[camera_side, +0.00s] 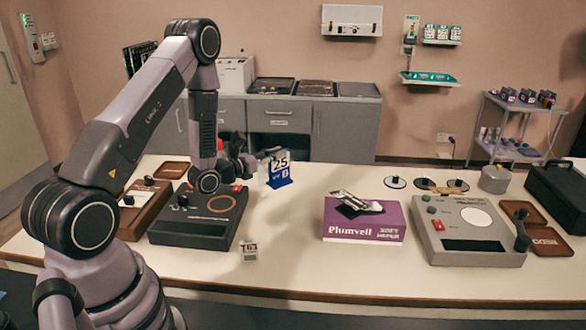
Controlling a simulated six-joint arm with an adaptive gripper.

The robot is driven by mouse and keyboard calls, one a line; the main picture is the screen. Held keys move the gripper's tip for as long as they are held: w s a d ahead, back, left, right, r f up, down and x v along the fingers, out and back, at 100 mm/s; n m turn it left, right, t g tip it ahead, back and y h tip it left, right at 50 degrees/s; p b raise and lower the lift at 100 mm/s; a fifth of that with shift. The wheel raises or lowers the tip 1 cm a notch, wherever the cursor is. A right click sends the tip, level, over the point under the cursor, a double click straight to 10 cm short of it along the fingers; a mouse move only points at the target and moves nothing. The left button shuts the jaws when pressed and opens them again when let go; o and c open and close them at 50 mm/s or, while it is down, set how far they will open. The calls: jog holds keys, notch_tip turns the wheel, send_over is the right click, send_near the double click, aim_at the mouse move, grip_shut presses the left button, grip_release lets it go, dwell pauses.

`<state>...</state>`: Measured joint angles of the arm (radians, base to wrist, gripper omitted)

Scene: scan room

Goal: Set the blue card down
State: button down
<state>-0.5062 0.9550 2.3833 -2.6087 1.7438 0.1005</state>
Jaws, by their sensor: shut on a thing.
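The blue card (281,178) is upright, with a white face marked 25, just right of the dark scanner box. My gripper (268,157) is at the left and upper edge of the card and is shut on it. The card's lower edge is at or close to the white table (300,205); I cannot tell whether it touches. My fingertips are small and partly hidden at this distance.
The dark scanner box (190,226) stands left of the card. A small white tag marked 63 (249,251) is in front. A purple box (363,229) with a metal tool on top and a grey console (462,247) stand right. Bare table lies between card and purple box.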

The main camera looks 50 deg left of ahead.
jog(key=shift+w+a+f, duration=0.7)
jog(key=shift+w+f, duration=1.45)
jog(key=shift+w, duration=0.1)
jog(key=shift+w+a+f, duration=0.7)
jog(key=shift+w+f, duration=1.45)
jog(key=shift+w, duration=0.15)
jog(key=shift+w+a+f, duration=0.7)
jog(key=shift+w+f, duration=1.45)
jog(key=shift+w, duration=0.1)
jog(key=shift+f, duration=0.15)
jog(key=c, duration=1.1)
grip_release()
jog(key=shift+c, duration=0.2)
